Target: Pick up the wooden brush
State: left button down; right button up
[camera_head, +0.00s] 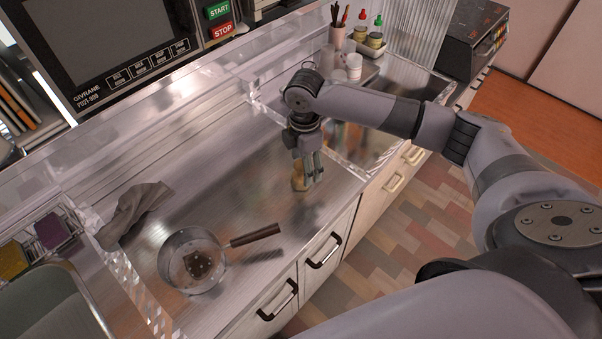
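A small tan object that looks like the wooden brush (298,178) is on the metal counter (240,204), near its front edge. My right gripper (314,176) points down right beside it, and its fingers overlap the brush's right side in this view. I cannot tell whether the fingers are around the brush or touching it, or how far apart they are. Part of the brush is hidden behind the fingers. My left gripper is not in view.
A pan (192,262) with a dark-handled grip and a dark piece inside sits on the counter's left. A grey cloth (134,212) lies behind it. Cups and bottles (353,66) stand at the back right. A clear-walled sink area (372,146) lies right of the gripper.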

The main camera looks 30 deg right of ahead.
aim_at(301, 175)
jog(key=f, duration=0.3)
jog(key=shift+a+f+p, duration=0.35)
jog(key=shift+f+p, duration=0.05)
jog(key=shift+w+f, duration=0.1)
jog(key=shift+f, duration=0.5)
jog(key=shift+c, duration=0.5)
jog(key=c, duration=1.2)
jog(key=shift+r, duration=0.1)
